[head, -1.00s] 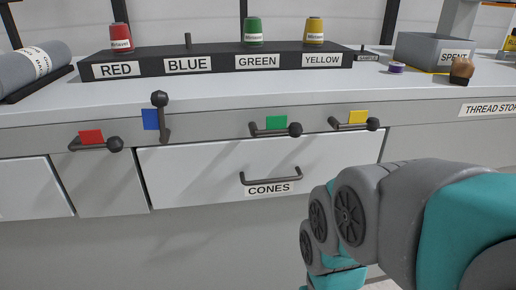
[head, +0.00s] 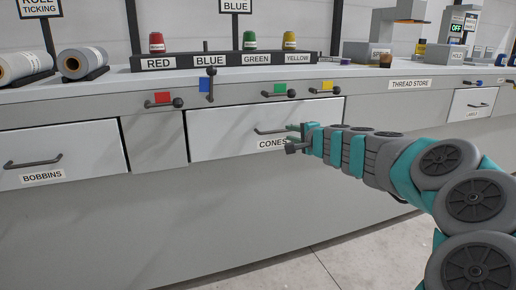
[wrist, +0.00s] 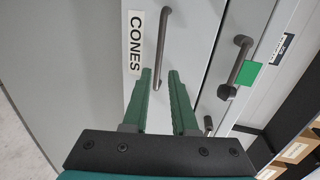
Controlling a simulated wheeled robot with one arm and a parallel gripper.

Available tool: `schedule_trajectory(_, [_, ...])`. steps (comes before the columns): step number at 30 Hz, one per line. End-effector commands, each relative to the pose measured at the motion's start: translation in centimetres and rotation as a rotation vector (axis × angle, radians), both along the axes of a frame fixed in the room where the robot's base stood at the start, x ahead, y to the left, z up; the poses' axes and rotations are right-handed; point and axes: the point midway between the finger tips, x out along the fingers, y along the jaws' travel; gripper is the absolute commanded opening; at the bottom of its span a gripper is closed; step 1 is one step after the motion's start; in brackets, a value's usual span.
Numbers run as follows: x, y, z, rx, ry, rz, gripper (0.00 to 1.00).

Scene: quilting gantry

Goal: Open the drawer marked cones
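The drawer marked cones (head: 225,132) is a pale front in the grey counter and looks shut. Its dark bar handle (head: 268,132) sits above the "CONES" label (head: 271,143). My gripper (head: 293,140) is at the right part of this handle in the head view. In the wrist view my gripper (wrist: 160,75) is open, with its green fingers on either side of the handle (wrist: 161,40). The "CONES" label (wrist: 135,42) is left of the fingers. I cannot tell whether either finger touches the bar.
Above the drawer, levers stick out with red (head: 163,98), blue (head: 204,85), green (head: 280,89) and yellow (head: 327,86) tags. The bobbins drawer (head: 90,152) is at left. A cone rack (head: 172,63) stands on the counter. The floor (head: 300,262) in front is clear.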

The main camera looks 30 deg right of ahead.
Motion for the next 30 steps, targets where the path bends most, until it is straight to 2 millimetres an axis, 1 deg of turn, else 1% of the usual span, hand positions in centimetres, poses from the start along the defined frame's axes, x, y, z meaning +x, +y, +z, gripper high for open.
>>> schedule_trajectory(1, [-0.3, -1.2, -0.3, 0.011, -0.005, -0.026, 0.26])
schedule_trajectory(3, [-0.2, -1.8, -0.4, 0.018, -0.007, -0.040, 0.26])
schedule_trajectory(5, [0.4, -1.9, -0.5, 0.018, -0.007, -0.040, 0.26])
schedule_trajectory(15, [5.1, -2.8, -1.5, 0.015, -0.007, -0.034, 0.26])
schedule_trajectory(19, [6.3, -3.0, -1.8, 0.015, -0.005, -0.032, 0.26])
schedule_trajectory(24, [7.0, -3.1, -1.8, 0.015, -0.007, -0.031, 0.26])
schedule_trajectory(30, [7.0, -3.1, -1.8, 0.015, -0.007, -0.032, 0.26])
